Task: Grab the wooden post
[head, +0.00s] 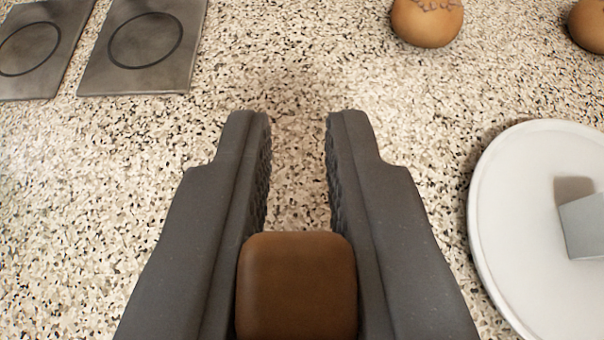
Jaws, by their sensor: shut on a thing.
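The wooden post (297,285) shows as a brown block with rounded corners at the bottom middle of the head view. It sits between the two dark grey fingers of my gripper (298,135), well back from the fingertips. The fingers press on its left and right sides, so my gripper is shut on it. The fingertips stand apart, with only speckled surface showing between them. The lower part of the post is cut off by the picture's bottom edge.
Two grey square plates with dark rings (145,45) lie at top left. A round brown object (427,20) is at top right, another (588,25) beyond it. A white plate (510,220) with a grey block (585,225) is at right.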

